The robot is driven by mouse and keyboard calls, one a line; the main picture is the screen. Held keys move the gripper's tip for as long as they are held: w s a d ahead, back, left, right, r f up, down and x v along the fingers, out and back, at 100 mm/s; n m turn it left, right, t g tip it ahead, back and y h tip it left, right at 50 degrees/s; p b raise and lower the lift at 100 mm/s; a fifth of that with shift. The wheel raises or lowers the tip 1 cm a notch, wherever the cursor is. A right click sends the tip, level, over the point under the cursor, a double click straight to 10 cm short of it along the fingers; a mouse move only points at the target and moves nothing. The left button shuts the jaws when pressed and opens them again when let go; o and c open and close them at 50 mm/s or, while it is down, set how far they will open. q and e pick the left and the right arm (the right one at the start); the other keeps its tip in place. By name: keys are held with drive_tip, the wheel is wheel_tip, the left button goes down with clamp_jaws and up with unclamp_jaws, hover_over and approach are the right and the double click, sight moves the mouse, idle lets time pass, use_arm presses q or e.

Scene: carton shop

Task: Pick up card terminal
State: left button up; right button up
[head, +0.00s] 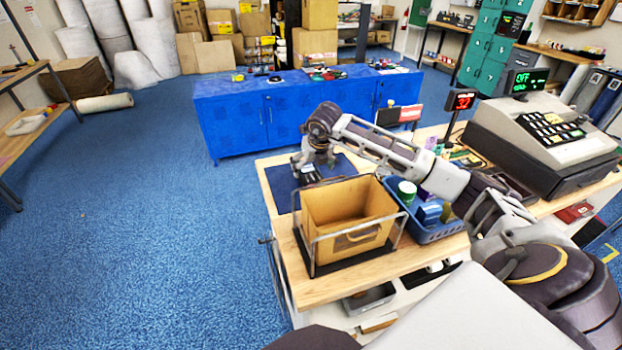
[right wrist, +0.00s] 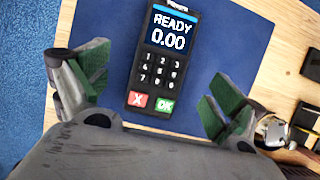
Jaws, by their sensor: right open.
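The card terminal (right wrist: 161,62) is black with a number keypad, a red X key and a green OK key. Its screen reads READY 0.00. It lies on a dark blue mat (right wrist: 234,62) on the wooden counter. My right gripper (right wrist: 155,88) is open above it, with green-padded fingers apart on either side of the terminal and nothing held. In the head view the right gripper (head: 314,162) hangs over the mat (head: 280,186), and the terminal (head: 309,175) is partly hidden below it. My left gripper is not in view.
A cardboard box in a metal frame (head: 308,226) stands just in front of the mat. A blue basket (head: 438,235) with goods is to its right. A cash register (head: 540,135) stands at the counter's right. A small silver item (right wrist: 274,130) lies near the right fingers.

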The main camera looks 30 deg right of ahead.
drive_tip(key=shift+w+f, duration=0.1)
drive_tip(key=shift+f, duration=0.2)
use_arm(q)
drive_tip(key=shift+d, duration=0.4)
